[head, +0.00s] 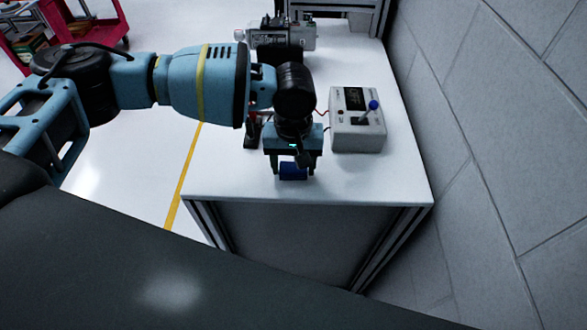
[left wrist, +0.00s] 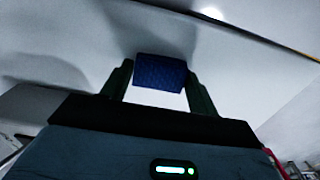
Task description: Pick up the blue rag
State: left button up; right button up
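The blue rag (head: 293,171) is a small dark blue, folded or rolled piece above the front part of the white table. My left gripper (head: 294,168) points down over the table, with one finger on each side of the rag. In the left wrist view the rag (left wrist: 161,72) fills the space between the fingertips of the left gripper (left wrist: 160,80) and appears to touch both. The gripper looks shut on it. Whether the rag's underside touches the table is hard to tell. My right gripper is not in view.
A grey box with a display and a blue-tipped lever (head: 357,130) stands right of the gripper on the white table (head: 225,180). A grey device (head: 290,38) stands at the back. A wall (head: 480,130) bounds the right side. The table's front left is clear.

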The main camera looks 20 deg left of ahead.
aim_at(293, 168)
pick_arm(q)
jog(key=c, duration=0.5)
jog(key=shift+r, duration=0.15)
